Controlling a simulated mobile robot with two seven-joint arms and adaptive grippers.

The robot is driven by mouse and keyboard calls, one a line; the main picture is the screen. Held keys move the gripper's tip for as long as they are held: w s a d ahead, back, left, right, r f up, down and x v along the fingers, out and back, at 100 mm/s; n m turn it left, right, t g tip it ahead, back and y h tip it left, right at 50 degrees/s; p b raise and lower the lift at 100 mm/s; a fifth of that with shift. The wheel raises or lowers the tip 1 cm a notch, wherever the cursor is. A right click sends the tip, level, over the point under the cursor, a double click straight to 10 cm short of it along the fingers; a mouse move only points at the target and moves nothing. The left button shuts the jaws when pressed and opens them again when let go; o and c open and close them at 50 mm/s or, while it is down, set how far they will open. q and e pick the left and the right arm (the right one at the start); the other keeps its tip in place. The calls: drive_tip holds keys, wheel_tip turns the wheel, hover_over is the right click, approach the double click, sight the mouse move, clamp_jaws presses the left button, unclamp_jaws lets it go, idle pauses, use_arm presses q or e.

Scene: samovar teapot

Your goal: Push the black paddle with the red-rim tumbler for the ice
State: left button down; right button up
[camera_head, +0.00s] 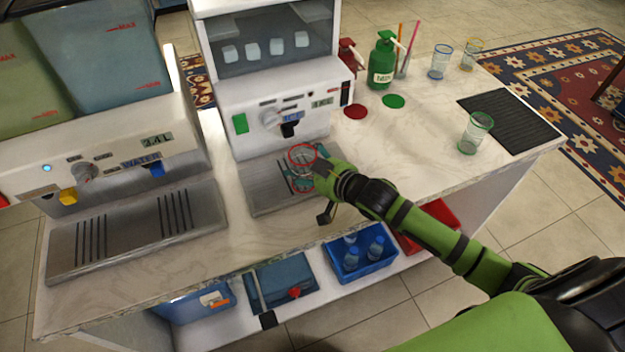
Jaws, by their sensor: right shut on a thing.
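The red-rim tumbler (302,157) is a clear glass over the drip tray of the white ice dispenser (280,95). My right gripper (318,168) is shut on the tumbler from the right side. The tumbler is in front of and below the black paddle (289,130), and a gap shows between its rim and the paddle. Part of the tumbler's lower body is hidden by the gripper. My left gripper is not in the view.
A water dispenser (115,170) stands left. Right on the counter are a green-rim tumbler (476,133), a black ribbed mat (510,121), a green bottle (382,62) and two more glasses. A blue bin (361,267) sits on the lower shelf.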

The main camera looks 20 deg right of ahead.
sight(307, 158)
drive_tip(key=w, duration=0.3)
drive_tip(key=shift+w+b, duration=0.15)
drive_tip(key=shift+b, duration=0.25)
drive_tip(key=shift+w, duration=0.95)
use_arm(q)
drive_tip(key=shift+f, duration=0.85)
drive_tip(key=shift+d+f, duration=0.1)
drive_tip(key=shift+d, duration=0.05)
use_arm(e)
drive_tip(key=shift+w, duration=0.25)
use_arm(q)
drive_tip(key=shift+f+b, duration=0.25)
drive_tip(key=shift+b, duration=0.25)
use_arm(e)
drive_tip(key=shift+w+a, duration=0.1)
drive_tip(key=shift+w, duration=0.65)
drive_tip(key=shift+s+r+p, duration=0.1)
drive_tip(key=shift+s+p, duration=0.8)
drive_tip(key=shift+s, duration=0.05)
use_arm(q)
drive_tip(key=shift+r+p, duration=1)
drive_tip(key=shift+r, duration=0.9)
use_arm(e)
drive_tip(key=shift+s, duration=1.5)
